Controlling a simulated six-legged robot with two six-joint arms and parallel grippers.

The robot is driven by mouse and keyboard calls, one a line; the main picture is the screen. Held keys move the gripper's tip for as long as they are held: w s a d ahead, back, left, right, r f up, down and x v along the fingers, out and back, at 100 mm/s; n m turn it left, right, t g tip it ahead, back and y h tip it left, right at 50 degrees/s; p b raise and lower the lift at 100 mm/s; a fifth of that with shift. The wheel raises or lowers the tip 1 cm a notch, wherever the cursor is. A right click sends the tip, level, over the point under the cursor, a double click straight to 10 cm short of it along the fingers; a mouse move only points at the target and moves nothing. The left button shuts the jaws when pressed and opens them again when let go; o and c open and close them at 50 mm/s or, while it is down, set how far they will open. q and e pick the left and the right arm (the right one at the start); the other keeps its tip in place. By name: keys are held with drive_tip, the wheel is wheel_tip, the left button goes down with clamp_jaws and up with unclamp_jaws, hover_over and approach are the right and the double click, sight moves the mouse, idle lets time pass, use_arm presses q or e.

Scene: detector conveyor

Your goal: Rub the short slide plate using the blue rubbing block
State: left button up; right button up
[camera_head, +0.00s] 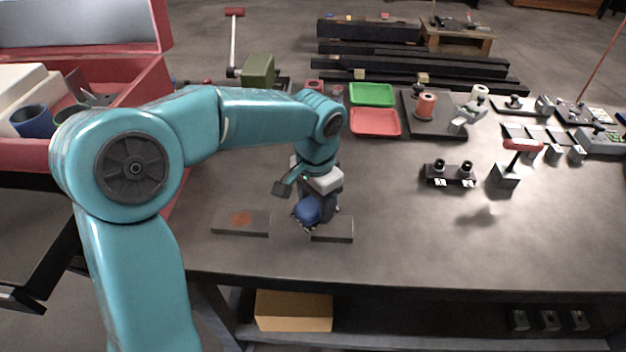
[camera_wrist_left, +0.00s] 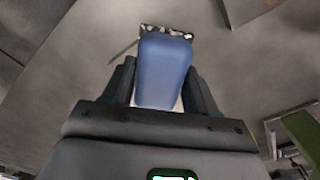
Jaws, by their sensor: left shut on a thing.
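My left gripper (camera_head: 318,206) points down near the front edge of the table and is shut on the blue rubbing block (camera_head: 306,212). In the left wrist view the blue block (camera_wrist_left: 163,72) sits between the two dark fingers. A small grey plate (camera_head: 333,236), the shorter-looking of two, lies flat just under and right of the block. The gripper hides part of it, and I cannot tell whether the block touches it. A longer-looking grey plate (camera_head: 240,224) with a rust-brown patch lies to the left, apart from the gripper. My right gripper is not in view.
An open red toolbox (camera_head: 160,95) stands at the left. Green (camera_head: 371,94) and red (camera_head: 375,122) trays lie behind my arm. A black fixture with two knobs (camera_head: 450,174) and a red-handled tool (camera_head: 510,165) stand to the right. The front-right tabletop is clear.

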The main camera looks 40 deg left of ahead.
use_arm(q)
drive_tip(key=shift+r+p, duration=0.3)
drive_tip(key=shift+r, duration=0.4)
drive_tip(key=shift+w+d+r+p, duration=0.1)
drive_tip(key=shift+d+r+p, duration=0.05)
drive_tip(key=shift+r+p, duration=0.25)
drive_tip(key=shift+w+d+r+p, duration=0.1)
drive_tip(key=shift+r+p, duration=0.15)
drive_tip(key=shift+r, duration=0.15)
drive_tip(key=shift+r+p, duration=0.3)
drive_tip(key=shift+r, duration=0.05)
drive_tip(key=shift+s+a+r+p, duration=0.2)
drive_tip(key=shift+a+r+p, duration=0.05)
drive_tip(key=shift+r+p, duration=0.1)
drive_tip(key=shift+w+d, duration=0.15)
